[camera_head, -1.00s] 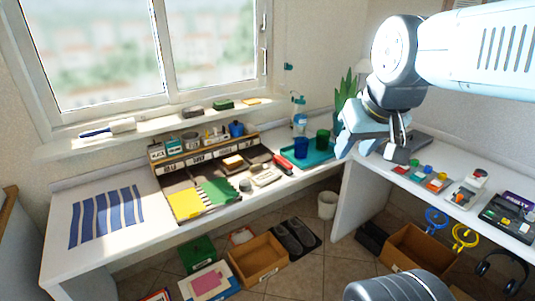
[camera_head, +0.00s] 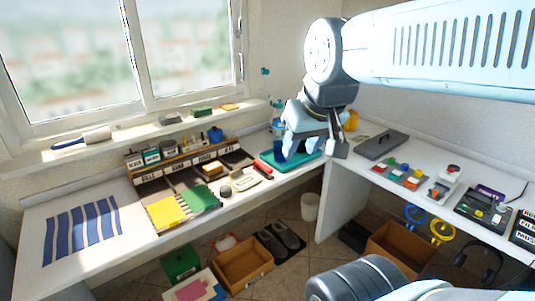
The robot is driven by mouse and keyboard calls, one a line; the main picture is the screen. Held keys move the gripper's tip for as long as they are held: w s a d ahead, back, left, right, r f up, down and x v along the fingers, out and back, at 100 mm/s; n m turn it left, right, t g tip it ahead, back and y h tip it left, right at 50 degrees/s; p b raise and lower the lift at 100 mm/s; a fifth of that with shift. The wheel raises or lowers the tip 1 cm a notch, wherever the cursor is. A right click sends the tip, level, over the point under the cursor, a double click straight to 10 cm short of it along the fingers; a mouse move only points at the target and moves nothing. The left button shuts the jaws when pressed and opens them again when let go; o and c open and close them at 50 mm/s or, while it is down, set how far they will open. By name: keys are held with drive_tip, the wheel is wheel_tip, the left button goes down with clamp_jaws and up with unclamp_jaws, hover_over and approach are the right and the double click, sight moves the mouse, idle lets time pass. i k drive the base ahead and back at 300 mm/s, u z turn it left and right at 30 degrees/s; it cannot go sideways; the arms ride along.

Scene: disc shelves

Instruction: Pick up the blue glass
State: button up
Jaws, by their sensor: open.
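The blue glass (camera_head: 279,151) stands on the teal tray (camera_head: 301,163) at the right end of the desk under the window. It is partly covered by the left finger of my gripper (camera_head: 313,151). My gripper is open and points downward over the tray, with its fingers overlapping the glass area in the view. I cannot tell how far it is from the glass in depth. The green glass seen earlier beside the blue one is hidden behind my gripper.
A bottle (camera_head: 278,116) stands behind the tray. A red-handled tool (camera_head: 262,166) and a beige device (camera_head: 244,178) lie to the left. The right desk (camera_head: 365,158) holds several small devices.

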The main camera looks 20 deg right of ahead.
sight(279, 157)
drive_tip(key=i, duration=0.95)
drive_tip(key=z, duration=0.05)
